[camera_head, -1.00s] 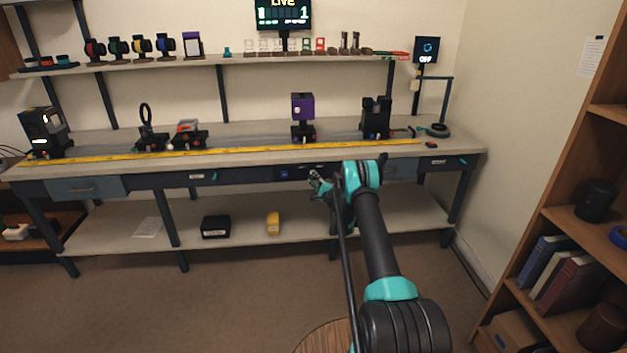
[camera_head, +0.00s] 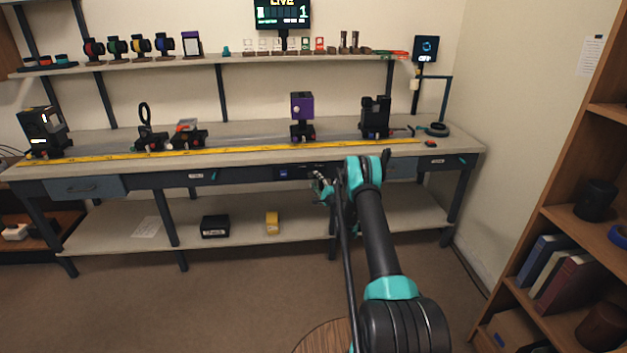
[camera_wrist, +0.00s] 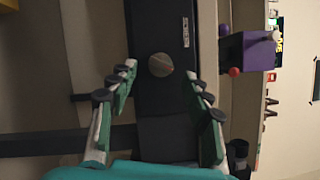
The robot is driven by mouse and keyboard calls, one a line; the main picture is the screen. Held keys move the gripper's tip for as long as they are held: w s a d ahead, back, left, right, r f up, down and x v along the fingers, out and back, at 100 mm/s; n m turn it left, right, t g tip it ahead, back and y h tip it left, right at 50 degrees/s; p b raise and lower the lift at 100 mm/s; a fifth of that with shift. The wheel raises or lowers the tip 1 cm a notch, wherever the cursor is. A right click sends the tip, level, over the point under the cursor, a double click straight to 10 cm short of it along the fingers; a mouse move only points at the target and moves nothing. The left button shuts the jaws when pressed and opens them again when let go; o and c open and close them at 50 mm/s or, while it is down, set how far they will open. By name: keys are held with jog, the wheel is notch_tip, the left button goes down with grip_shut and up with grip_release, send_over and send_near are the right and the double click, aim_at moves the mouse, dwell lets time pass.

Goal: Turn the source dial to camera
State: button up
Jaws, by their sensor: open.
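The dial is a round, brownish-grey knob (camera_wrist: 160,65) on a dark panel (camera_wrist: 158,25) with a small white label, in the wrist view. In the head view this dark panel (camera_head: 300,172) is set in the bench front, and the knob is too small or hidden to make out. My gripper (camera_wrist: 160,71) is open, with one finger on each side of the knob in the picture. I see no clear contact between fingers and knob. In the head view my gripper (camera_head: 321,187) is in front of the bench edge, beside the panel.
The bench top (camera_head: 235,155) holds a yellow rule (camera_head: 130,154), a purple block on a stand (camera_head: 302,106) and a black device (camera_head: 376,117). A live screen (camera_head: 283,14) hangs above. A wooden bookshelf (camera_head: 560,220) stands at right.

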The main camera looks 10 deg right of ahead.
jog(key=v, duration=0.9)
